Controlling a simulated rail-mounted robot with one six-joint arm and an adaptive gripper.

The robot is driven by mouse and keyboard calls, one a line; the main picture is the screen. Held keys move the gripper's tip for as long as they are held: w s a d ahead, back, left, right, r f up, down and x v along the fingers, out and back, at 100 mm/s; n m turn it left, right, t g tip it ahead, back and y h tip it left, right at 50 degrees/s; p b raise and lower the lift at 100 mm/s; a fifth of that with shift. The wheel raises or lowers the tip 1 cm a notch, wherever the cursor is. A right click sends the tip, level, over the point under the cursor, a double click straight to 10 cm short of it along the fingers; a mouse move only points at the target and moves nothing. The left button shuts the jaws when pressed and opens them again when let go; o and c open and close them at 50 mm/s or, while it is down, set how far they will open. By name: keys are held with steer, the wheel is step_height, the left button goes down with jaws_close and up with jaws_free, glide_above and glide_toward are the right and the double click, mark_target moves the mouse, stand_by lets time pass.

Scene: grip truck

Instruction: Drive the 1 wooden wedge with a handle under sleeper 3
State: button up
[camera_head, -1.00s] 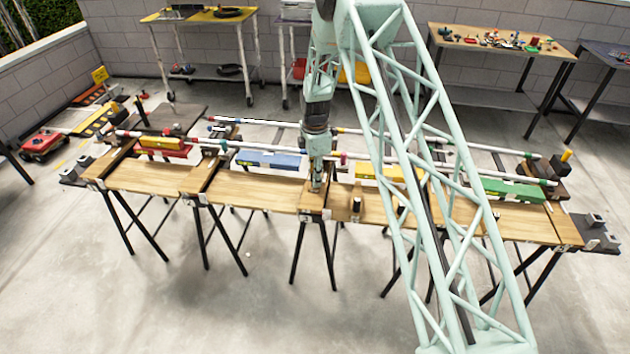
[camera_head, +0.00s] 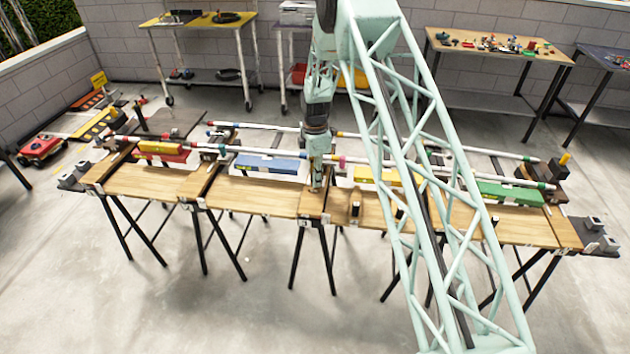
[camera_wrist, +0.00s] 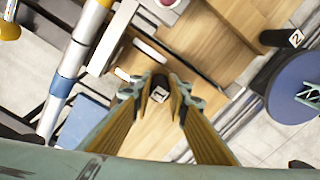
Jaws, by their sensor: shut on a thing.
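My gripper (camera_head: 316,183) points down over the middle of the row of wooden boards. In the wrist view its two fingers (camera_wrist: 160,92) are closed around the dark handle of the wooden wedge (camera_wrist: 160,94), whose pale top carries a mark that looks like 1. The wedge's wooden body below the handle is hidden by the fingers or blends with the board. The middle board (camera_head: 311,204) lies under my gripper. I cannot read the sleeper numbers in the head view, nor tell whether the wedge touches a sleeper.
Another dark handle (camera_wrist: 295,38), marked 2, stands to the right in the wrist view. Pipes run behind the boards, with a blue block (camera_head: 271,165) left of my gripper and a yellow block (camera_head: 375,175) to its right. Trestles carry the boards.

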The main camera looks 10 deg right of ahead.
steer(key=shift+w+d, duration=0.1)
steer(key=shift+w, duration=0.25)
steer(key=shift+w+d, duration=0.15)
steer(key=shift+w, duration=0.15)
steer(key=shift+w+d, duration=0.25)
steer(key=shift+w, duration=0.35)
steer(key=shift+w+d, duration=0.15)
steer(key=shift+w, duration=0.3)
steer(key=shift+w+d, duration=0.1)
steer(key=shift+w, duration=0.1)
steer(key=shift+w, duration=0.1)
steer(key=shift+w+d+r, duration=0.1)
steer(key=shift+w, duration=0.05)
jaws_close()
